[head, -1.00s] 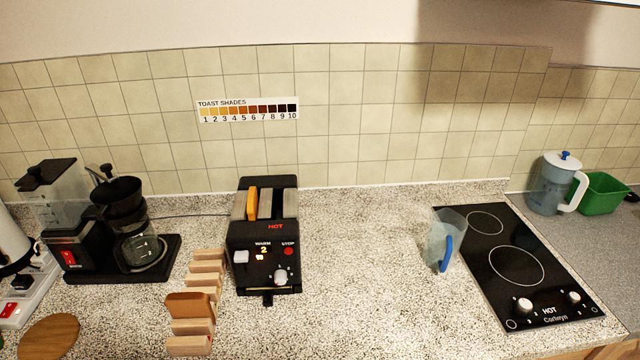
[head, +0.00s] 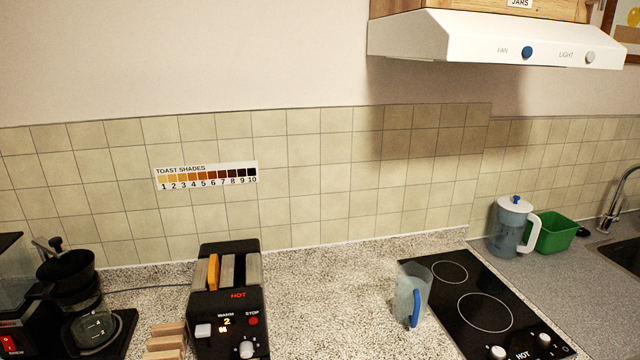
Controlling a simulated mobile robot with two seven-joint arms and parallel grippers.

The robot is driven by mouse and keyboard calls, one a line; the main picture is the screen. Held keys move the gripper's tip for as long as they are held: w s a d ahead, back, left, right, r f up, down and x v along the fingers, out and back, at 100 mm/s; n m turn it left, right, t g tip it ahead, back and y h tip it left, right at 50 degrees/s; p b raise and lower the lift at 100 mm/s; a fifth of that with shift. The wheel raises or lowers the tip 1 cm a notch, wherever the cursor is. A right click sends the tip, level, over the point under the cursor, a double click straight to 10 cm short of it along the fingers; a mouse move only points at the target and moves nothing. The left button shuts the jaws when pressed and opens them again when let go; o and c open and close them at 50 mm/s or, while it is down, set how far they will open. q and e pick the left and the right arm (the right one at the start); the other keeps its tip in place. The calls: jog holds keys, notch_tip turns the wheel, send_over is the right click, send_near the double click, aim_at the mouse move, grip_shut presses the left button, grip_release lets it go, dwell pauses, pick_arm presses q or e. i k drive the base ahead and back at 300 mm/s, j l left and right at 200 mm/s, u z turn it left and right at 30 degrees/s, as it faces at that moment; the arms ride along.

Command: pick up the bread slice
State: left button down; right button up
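A bread slice (head: 213,272) stands upright in the left slot of the black toaster (head: 228,300), with its golden-brown top edge showing above the slot. A wooden rack (head: 168,338) stands left of the toaster and is cut off by the bottom edge. The darker slice in the rack in the earlier frame is out of view. Neither of my grippers is in view.
A clear jug with a blue handle (head: 411,295) stands beside the black cooktop (head: 480,305). A coffee maker (head: 78,305) is at the left. A range hood (head: 495,42) overhangs the right side. Counter (head: 325,300) between toaster and jug is clear.

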aim_at(214, 271)
jog(key=j, duration=0.75)
jog(key=k+j, duration=0.15)
jog(key=j, duration=0.55)
